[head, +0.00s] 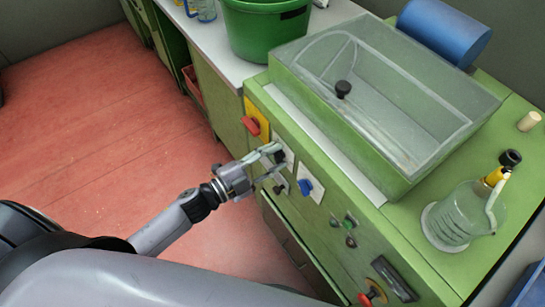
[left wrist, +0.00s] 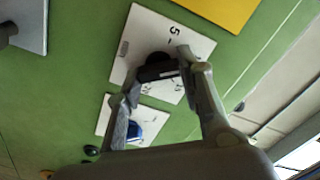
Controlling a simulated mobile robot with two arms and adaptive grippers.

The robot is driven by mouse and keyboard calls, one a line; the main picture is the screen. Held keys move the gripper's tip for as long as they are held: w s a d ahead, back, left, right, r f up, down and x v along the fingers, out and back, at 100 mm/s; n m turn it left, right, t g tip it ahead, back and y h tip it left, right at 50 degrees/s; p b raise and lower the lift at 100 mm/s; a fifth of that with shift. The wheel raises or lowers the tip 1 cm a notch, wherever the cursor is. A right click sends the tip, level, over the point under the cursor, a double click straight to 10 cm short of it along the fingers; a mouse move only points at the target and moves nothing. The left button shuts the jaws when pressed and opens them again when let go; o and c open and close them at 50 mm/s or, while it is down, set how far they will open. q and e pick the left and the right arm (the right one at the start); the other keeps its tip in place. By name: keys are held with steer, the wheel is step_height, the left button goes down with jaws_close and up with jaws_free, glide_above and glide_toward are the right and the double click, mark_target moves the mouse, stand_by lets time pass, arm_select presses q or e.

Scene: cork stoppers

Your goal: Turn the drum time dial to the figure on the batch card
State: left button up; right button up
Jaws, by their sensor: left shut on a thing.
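The dial is a black knob (left wrist: 157,66) on a white plate (left wrist: 135,35) marked with a "5", seen close in the left wrist view. My left gripper (left wrist: 158,76) has its two fingers on either side of the knob and is shut on it. In the head view my left gripper (head: 275,168) reaches the green front panel, and its fingers hide much of the dial. The pointer and most figures cannot be read. I cannot make out a batch card. My right gripper is not in view.
A blue knob (head: 305,187) on a white plate sits right of the dial, and a red knob (head: 251,126) on a yellow plate sits left. A clear-lidded tank (head: 400,85), a green tub (head: 262,35) and a glass jug (head: 458,215) stand above. Red floor is open at left.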

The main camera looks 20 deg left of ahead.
arm_select(q)
steer(key=shift+m, duration=0.5)
steer(key=o, duration=1.2)
steer(key=shift+c, duration=0.2)
steer(key=v, duration=1.2)
